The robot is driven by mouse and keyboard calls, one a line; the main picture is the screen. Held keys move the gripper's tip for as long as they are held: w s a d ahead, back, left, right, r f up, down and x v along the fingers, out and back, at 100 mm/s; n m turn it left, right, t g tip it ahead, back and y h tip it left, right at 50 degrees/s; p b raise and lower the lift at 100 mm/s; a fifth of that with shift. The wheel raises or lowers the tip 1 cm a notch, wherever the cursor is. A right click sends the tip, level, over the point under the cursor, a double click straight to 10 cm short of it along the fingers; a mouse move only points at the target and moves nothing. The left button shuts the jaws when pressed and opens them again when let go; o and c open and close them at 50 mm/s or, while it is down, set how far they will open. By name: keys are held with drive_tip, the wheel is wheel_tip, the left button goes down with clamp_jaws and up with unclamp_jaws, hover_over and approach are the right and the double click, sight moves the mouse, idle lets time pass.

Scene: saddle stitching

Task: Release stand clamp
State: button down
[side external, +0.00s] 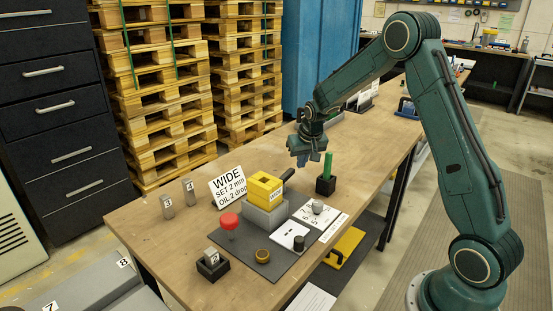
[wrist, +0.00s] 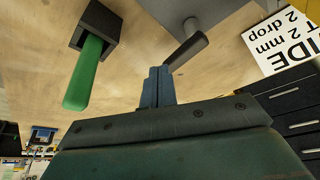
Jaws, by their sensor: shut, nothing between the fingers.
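The stand is a grey block (side external: 265,215) with a yellow labelled block (side external: 264,188) on top. A dark lever handle (side external: 288,174), seemingly the clamp's, sticks out from its upper right; it also shows in the wrist view (wrist: 187,52). My gripper (side external: 308,160) is in the air above the table, to the right of and above the lever. Its blue fingers (wrist: 157,85) are together with nothing between them. In the wrist view the lever lies just beyond the fingertips, to their upper right; whether they touch is hard to tell, but the side view shows a gap.
A green-handled tool stands in a black holder (side external: 326,186), close below my gripper. A white sign (side external: 227,192) stands left of the stand. A red knob (side external: 229,221), a brass ring (side external: 262,256) and a white plate (side external: 287,234) sit in front. Bare tabletop lies behind.

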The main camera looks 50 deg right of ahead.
drive_tip(key=shift+s+d+r, duration=0.1)
drive_tip(key=shift+s+r, duration=0.25)
drive_tip(key=shift+r, duration=0.5)
drive_tip(key=shift+s+d+r, duration=0.1)
drive_tip(key=shift+s+r, duration=0.25)
drive_tip(key=shift+r, duration=0.5)
drive_tip(key=shift+s+r, duration=0.35)
drive_tip(key=shift+r, duration=0.5)
drive_tip(key=s+a+r+n+t+y, duration=0.1)
drive_tip(key=s+a+r+n, duration=0.2)
drive_tip(key=s+a+r, duration=0.95)
drive_tip(key=s+a+n, duration=0.1)
drive_tip(key=s+a, duration=0.3)
drive_tip(key=s, duration=0.4)
drive_tip(key=s+a+n+y, duration=0.1)
drive_tip(key=s+a, duration=0.3)
drive_tip(key=s, duration=0.4)
drive_tip(key=shift+s+a+r+n+t, duration=0.25)
drive_tip(key=shift+s+r+n+t, duration=0.15)
drive_tip(key=shift+n, duration=0.2)
